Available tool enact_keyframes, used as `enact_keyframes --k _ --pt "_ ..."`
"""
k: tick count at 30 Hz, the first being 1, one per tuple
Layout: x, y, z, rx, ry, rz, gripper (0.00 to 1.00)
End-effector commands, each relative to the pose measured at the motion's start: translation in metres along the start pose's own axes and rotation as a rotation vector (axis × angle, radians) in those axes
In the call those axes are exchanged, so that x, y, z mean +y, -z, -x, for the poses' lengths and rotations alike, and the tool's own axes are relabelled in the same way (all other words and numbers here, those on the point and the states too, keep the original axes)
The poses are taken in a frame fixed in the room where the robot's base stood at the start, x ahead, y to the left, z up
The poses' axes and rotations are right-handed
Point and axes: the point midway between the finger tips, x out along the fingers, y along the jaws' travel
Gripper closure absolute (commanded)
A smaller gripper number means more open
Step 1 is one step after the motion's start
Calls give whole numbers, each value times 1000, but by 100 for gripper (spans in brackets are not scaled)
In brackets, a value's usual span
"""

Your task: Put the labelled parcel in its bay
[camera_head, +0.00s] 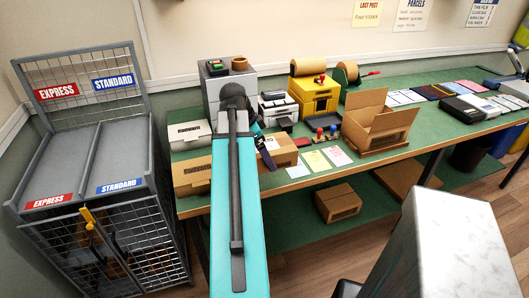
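A sorting cage at the left has two sloping grey bays: an Express bay (64,170) with red signs and a Standard bay (123,157) with blue signs. Both bays look empty. A brown cardboard box (191,174) lies on the green bench, left of my arm. Another brown box (285,151) lies right of my arm, partly hidden by it. I cannot make out a shipping label on either, so I cannot tell which is the labelled parcel. My gripper (266,153) is small and dark beside the right box; whether its fingers are open or touch it is unclear.
A white-topped box (188,134), a printer (278,107), a yellow machine (315,95) and an open carton (376,128) stand on the bench. Loose papers (318,160) lie in front. Another box (338,203) sits below. My arm hides the middle.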

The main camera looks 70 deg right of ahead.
Motion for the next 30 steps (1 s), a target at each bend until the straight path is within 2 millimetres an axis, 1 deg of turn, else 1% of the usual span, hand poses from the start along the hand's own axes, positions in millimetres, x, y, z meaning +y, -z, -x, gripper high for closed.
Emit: enact_keyframes --k 5,8,11,14,17,24,30 --pt "-1 -2 1 1 4 8 42" --pt "-4 -8 4 1 12 28 42" --pt "-10 -19 9 1 29 66 42" --pt "-17 -34 17 1 52 120 42" --pt "-25 -54 26 1 80 189 42" --pt "-42 -108 51 1 156 372 42" --pt "-53 -154 73 1 220 526 42"
